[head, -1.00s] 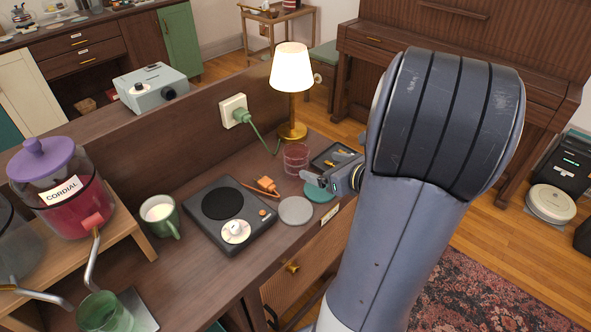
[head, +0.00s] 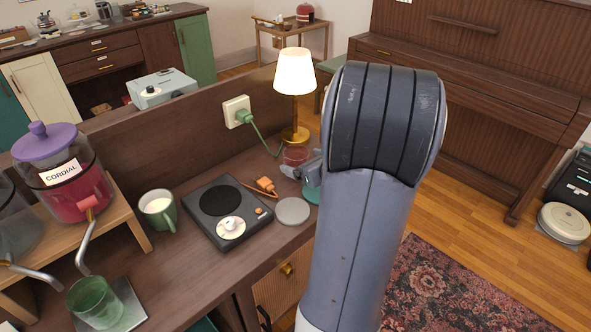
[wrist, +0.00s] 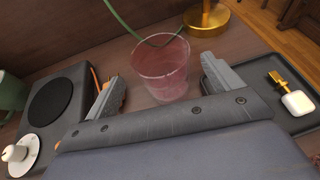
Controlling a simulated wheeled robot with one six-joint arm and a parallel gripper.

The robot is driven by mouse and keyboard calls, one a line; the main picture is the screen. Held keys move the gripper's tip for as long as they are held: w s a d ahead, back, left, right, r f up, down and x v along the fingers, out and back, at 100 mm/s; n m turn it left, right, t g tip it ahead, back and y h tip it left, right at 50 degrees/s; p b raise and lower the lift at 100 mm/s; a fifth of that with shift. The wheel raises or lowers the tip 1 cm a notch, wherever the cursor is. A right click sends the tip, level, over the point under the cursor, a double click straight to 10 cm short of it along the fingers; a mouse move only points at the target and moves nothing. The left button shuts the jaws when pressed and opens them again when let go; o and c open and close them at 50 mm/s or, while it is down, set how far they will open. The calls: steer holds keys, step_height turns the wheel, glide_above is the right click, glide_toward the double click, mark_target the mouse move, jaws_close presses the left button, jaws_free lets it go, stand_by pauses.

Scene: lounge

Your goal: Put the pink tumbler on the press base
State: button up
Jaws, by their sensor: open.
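The pink tumbler (head: 296,155) is clear pink and stands upright on the dark wooden desk, close to the lamp foot. In the wrist view the tumbler (wrist: 160,72) shows whole, between and just beyond my two fingertips. My gripper (wrist: 163,80) is open, with a finger on each side of the tumbler and nothing held; contact is not visible. In the head view my gripper (head: 302,170) is at the tumbler's near side and partly hides it. A grey round disc (head: 292,211) and a teal disc (head: 311,192) lie nearby; I cannot tell which thing is the press base.
A black hot plate (head: 228,211) with a white knob and an orange plug (head: 265,185) lie left of the gripper. A brass lamp (head: 295,78) stands behind the tumbler, with a green cord (wrist: 122,22) near it. A dark tray (wrist: 272,92) lies at right.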

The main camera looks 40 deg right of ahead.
mark_target(289, 156)
steer(key=shift+x, duration=2.3)
steer(key=shift+d, duration=0.15)
steer(key=shift+c, duration=0.4)
steer(key=c, duration=1.2)
steer(key=shift+c, duration=0.2)
